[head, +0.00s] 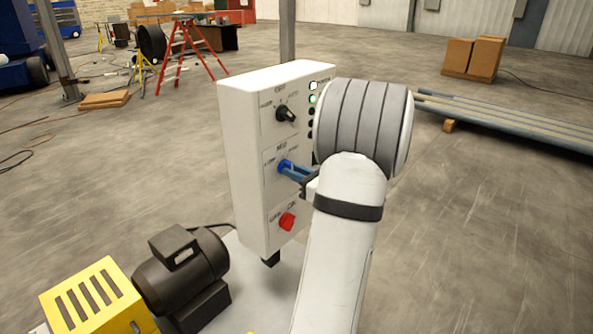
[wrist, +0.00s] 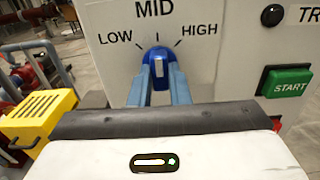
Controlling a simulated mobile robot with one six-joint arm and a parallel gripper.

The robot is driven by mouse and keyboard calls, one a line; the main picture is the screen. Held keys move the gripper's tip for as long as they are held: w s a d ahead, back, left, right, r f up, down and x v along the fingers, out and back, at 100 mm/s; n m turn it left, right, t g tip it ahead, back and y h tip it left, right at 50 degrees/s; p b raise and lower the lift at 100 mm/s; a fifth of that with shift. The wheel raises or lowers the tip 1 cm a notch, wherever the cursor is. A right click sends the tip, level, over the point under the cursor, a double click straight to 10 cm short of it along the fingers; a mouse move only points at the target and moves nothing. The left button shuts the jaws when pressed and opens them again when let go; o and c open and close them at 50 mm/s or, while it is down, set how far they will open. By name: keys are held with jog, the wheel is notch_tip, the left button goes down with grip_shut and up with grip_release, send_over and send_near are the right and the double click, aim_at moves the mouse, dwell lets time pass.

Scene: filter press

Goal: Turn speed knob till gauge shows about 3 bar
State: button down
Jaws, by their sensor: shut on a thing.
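The blue speed knob (wrist: 157,66) is on the white control panel (head: 243,200), under the LOW, MID and HIGH marks. Its pale pointer line stands about upright, near the MID mark. My gripper (wrist: 158,75) is shut on the knob, with one blue finger on each side of it. In the head view the gripper (head: 286,168) reaches the knob from the right, and the fingers partly cover it. My arm hides part of the panel's right side. No gauge can be made out in either view.
A black selector knob (head: 286,114) is above and a red knob (head: 287,221) below on the panel. A green START button (wrist: 287,84) is to the right. A dark motor (head: 182,272) and a yellow guard (head: 97,300) stand at lower left.

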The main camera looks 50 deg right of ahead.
jog(key=c, duration=1.4)
grip_release()
jog(key=shift+o, duration=0.2)
jog(key=s+b, duration=0.2)
jog(key=s, duration=0.5)
jog(key=shift+s+d, duration=0.3)
jog(key=shift+s, duration=0.1)
